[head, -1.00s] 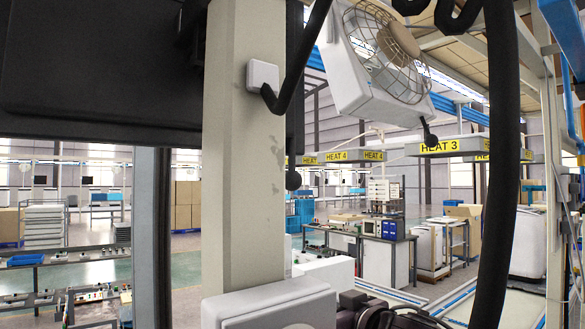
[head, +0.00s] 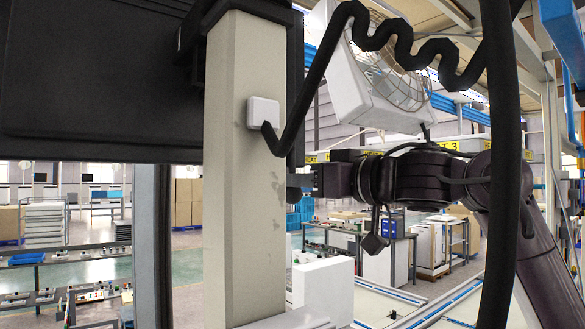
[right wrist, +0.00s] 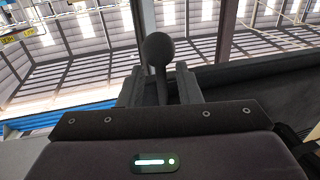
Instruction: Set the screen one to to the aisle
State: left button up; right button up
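The screen (head: 90,80) is a large dark panel at the upper left of the head view, seen close up beside a pale post. A dark ball knob (right wrist: 158,48) on a short stem shows in the right wrist view, with the dark screen edge near it. My right gripper (head: 300,184) reaches leftward to just right of the post, at the screen's lower right edge. In the wrist view its fingers (right wrist: 160,88) stand either side of the stem, with gaps showing. The knob is not clear in the head view. My left gripper is not in view.
The pale post (head: 240,170) stands in front of the screen's right side, with a white box (head: 263,112) and a black cable (head: 320,65) on it. A caged fan (head: 375,75) hangs above my right arm. A thick black hose (head: 497,170) hangs at the right.

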jog(key=shift+p+x, duration=0.5)
jog(key=shift+x, duration=0.85)
jog(key=c, duration=0.7)
grip_shut()
jog(key=shift+f, duration=0.1)
